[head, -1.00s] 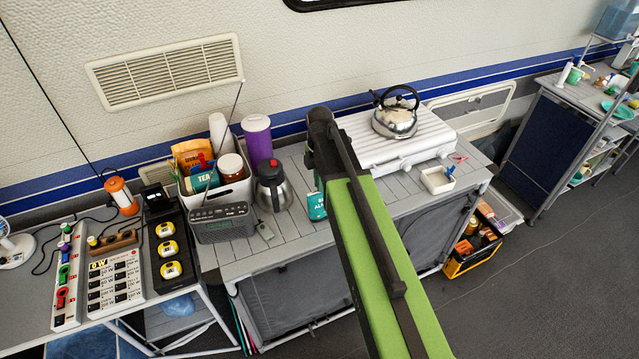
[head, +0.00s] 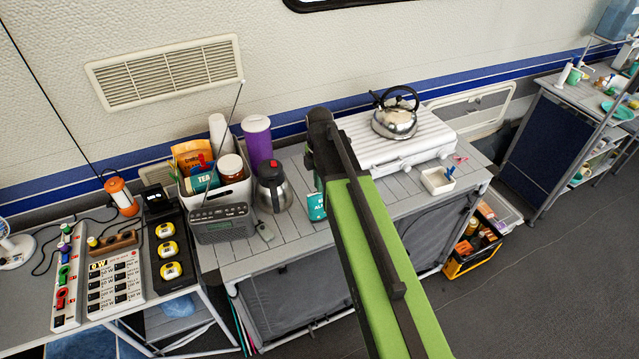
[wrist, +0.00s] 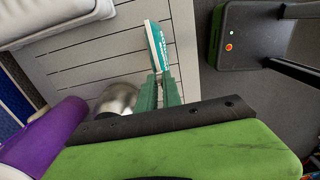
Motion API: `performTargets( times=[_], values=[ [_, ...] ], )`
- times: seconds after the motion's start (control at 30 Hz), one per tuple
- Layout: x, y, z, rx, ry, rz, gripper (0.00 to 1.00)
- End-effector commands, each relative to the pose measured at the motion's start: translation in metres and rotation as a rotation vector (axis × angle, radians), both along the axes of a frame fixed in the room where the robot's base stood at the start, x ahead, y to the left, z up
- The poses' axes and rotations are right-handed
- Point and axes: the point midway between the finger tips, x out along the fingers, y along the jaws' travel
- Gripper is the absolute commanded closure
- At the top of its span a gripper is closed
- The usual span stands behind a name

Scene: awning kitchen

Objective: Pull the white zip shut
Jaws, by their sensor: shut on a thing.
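A teal packet (head: 316,206) with pale lettering stands on the grey slatted table, left of my arm. In the wrist view the packet (wrist: 157,46) has a white strip (wrist: 150,46) along one edge; I cannot tell for sure whether this is the white zip. My gripper (wrist: 160,76) has its green fingers closed at the near end of the packet. The fingers cover the pinched part, so the exact hold is hidden. In the head view my arm hides most of the gripper.
A steel jug (head: 272,187) and a purple tumbler (head: 257,142) stand left of the packet. A kettle (head: 395,118) sits on the white stove (head: 368,145) behind. A small white tray (head: 437,181) is at the right. Table slats between the packet and radio (head: 221,223) are mostly clear.

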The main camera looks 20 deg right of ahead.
Motion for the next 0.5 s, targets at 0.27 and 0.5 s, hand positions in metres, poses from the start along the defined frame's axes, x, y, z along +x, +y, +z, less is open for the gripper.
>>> performTargets(
  times=[0.27,0.5],
  values=[
    [0.0001,0.0000,-0.0001,0.000,0.000,0.000,1.00],
    [-0.0013,0.0062,-0.0001,0.000,0.000,0.001,1.00]
  ],
)
